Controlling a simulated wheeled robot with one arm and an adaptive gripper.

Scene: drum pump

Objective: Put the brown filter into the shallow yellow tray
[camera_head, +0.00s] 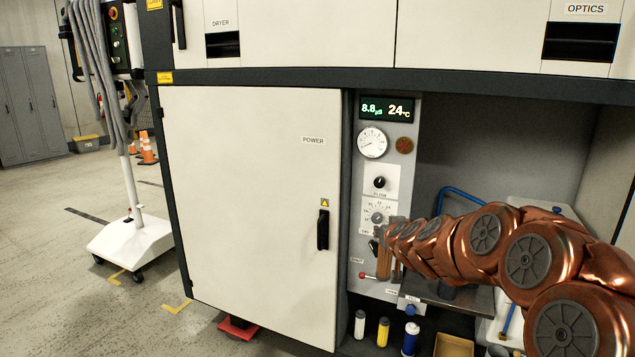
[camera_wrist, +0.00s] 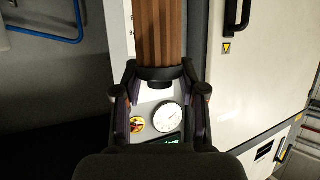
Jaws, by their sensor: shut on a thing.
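The brown filter (camera_wrist: 159,35) is a ribbed cylinder with a dark end cap. In the wrist view its capped end sits between the fingers of my gripper (camera_wrist: 160,78), which is shut on it. In the head view the filter (camera_head: 384,263) hangs upright in front of the control panel, and my arm partly hides the gripper. The shallow yellow tray (camera_head: 453,346) is low at the bottom edge of the head view, below and to the right of the filter and apart from it. Only part of the tray shows, and that part looks empty.
White (camera_head: 360,324), yellow (camera_head: 383,332) and blue (camera_head: 410,338) cylinders stand left of the tray. A grey metal shelf (camera_head: 470,299) is above the tray, behind my arm. The panel has a gauge (camera_head: 372,143) and a red-knobbed lever (camera_head: 375,278). A closed cabinet door (camera_head: 250,210) is at left.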

